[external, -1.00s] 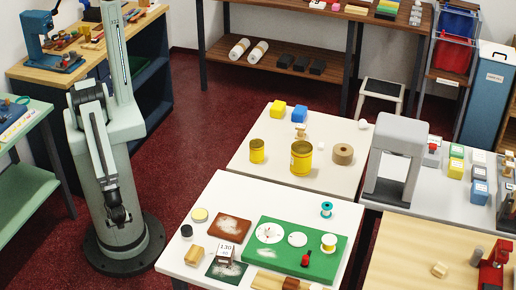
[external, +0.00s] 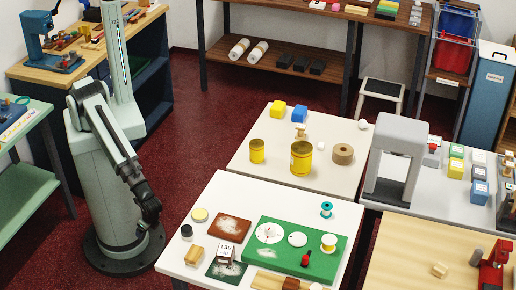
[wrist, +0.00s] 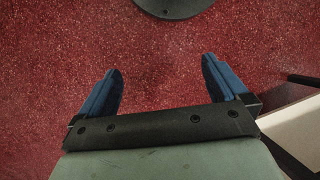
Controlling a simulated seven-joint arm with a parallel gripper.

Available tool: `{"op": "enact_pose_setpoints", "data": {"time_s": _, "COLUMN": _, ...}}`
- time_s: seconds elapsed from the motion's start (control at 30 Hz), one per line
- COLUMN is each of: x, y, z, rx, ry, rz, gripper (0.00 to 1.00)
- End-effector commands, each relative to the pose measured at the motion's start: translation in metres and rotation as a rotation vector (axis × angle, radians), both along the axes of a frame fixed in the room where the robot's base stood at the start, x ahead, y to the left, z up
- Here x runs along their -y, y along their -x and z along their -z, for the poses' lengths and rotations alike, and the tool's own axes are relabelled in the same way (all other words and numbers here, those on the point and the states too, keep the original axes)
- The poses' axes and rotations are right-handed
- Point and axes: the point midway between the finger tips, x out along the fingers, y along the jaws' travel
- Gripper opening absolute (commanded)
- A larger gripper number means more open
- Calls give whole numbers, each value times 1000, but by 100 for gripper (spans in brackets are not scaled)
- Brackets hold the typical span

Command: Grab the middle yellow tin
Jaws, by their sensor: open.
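On the far white table stand two yellow tins: a smaller one (external: 257,151) on the left and a larger, taller one (external: 301,158) to its right. A low, flat yellow-topped round thing (external: 199,215) lies at the left of the near white table; I cannot tell whether it is a tin. My gripper (external: 150,211) hangs by my base, left of the near table and well away from the tins. In the wrist view my gripper (wrist: 162,66) has its two blue fingers wide apart, with only red floor between them. No tin shows there.
A tan ring roll (external: 343,154) stands right of the larger tin. A grey arch-shaped machine (external: 398,135) stands to the right. The near table (external: 226,188) holds a green board (external: 262,228) with spools.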

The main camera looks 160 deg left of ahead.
Motion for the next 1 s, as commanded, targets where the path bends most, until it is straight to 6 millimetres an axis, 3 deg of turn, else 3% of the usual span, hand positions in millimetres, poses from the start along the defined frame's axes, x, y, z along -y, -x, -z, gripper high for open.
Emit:
{"op": "enact_pose_setpoints", "data": {"time_s": 0.2, "x": -57, "y": -38, "z": -43, "rx": 41, "ry": -42, "rz": -190, "gripper": 100}}
{"op": "enact_pose_setpoints", "data": {"time_s": 0.5, "x": -140, "y": -65, "z": -110, "rx": 92, "ry": -90, "rz": -419, "gripper": 100}}
{"op": "enact_pose_setpoints", "data": {"time_s": 0.77, "x": -212, "y": -69, "z": -177, "rx": 141, "ry": -125, "rz": -569, "gripper": 100}}
{"op": "enact_pose_setpoints", "data": {"time_s": 1.0, "x": -272, "y": -58, "z": -240, "rx": 186, "ry": -157, "rz": -669, "gripper": 100}}
